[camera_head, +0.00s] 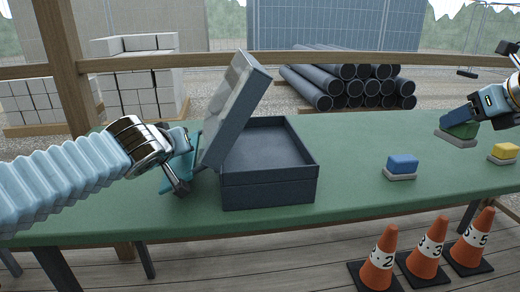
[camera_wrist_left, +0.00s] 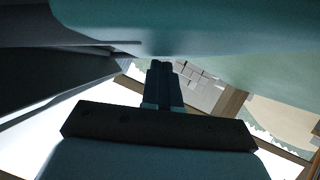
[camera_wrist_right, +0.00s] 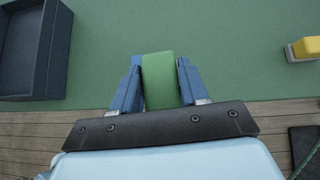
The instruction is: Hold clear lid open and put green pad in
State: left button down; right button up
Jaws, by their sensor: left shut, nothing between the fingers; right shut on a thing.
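The open-topped dark blue box (camera_head: 268,190) stands mid-table in the head view. Its clear lid (camera_head: 232,115) is hinged on the left and stands raised, leaning to the right over the box's left edge. My left gripper (camera_head: 196,140) is shut and empty at the lid's outer left side; whether it touches the lid is hidden. Its closed fingers show in the left wrist view (camera_wrist_left: 165,75). My right gripper (camera_head: 461,119) is shut on the green pad (camera_wrist_right: 160,80) at the table's right, by a grey base (camera_head: 456,140). I cannot tell whether the pad is clear of that base.
A blue pad (camera_head: 402,163) on a grey base stands right of the box. A yellow pad (camera_head: 505,151) is at the right edge. Green table (camera_head: 360,135) is bare between box and pads. Numbered cones (camera_head: 428,250) stand on the floor in front; pipes (camera_head: 350,85) lie behind.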

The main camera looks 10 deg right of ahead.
jog(key=w+a+r+n+g+y, duration=0.1)
jog(key=w+a+n+y, duration=0.2)
jog(key=a, duration=1)
jog(key=w+a+r+n+y, duration=0.15)
jog(key=w+a, duration=0.25)
jog(key=a, duration=1)
jog(key=w+a+f, duration=0.4)
jog(key=w+a, duration=0.1)
jog(key=a, duration=0.4)
jog(key=shift+n+h, duration=0.25)
jog(key=shift+f, duration=2.6)
jog(key=o, duration=1.1)
jog(key=shift+r, duration=0.1)
